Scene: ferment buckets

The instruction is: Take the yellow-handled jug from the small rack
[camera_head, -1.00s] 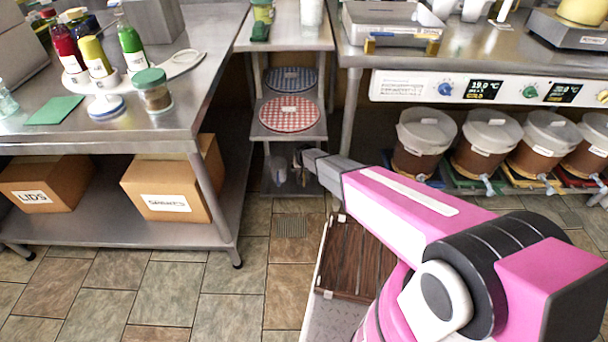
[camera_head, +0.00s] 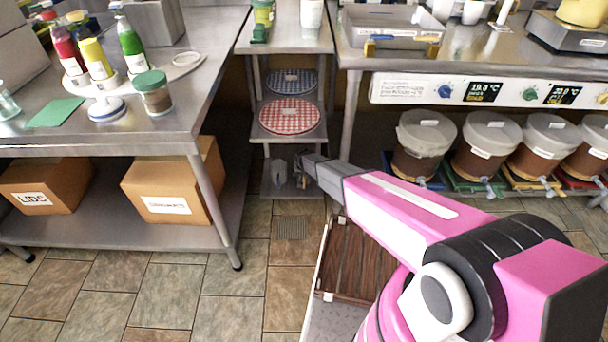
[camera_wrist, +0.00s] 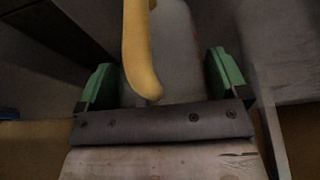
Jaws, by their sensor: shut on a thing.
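The yellow-handled jug shows in the wrist view, with its yellow handle (camera_wrist: 141,50) running down between my green fingers and its pale grey body (camera_wrist: 185,45) behind. My gripper (camera_wrist: 160,78) is shut on the jug. In the head view my gripper (camera_head: 304,167) reaches in at the low shelf of the small rack (camera_head: 264,137). A greyish jug shape (camera_head: 278,171) shows there, just left of my gripper. Its handle cannot be made out in that view, and the wrist view is dark.
Blue (camera_head: 291,82) and red checkered round pieces (camera_head: 289,116) lie on the rack's upper shelves. A steel table (camera_head: 190,125) stands left, with a box (camera_head: 170,190) beneath. Lidded brown buckets (camera_head: 424,140) stand right.

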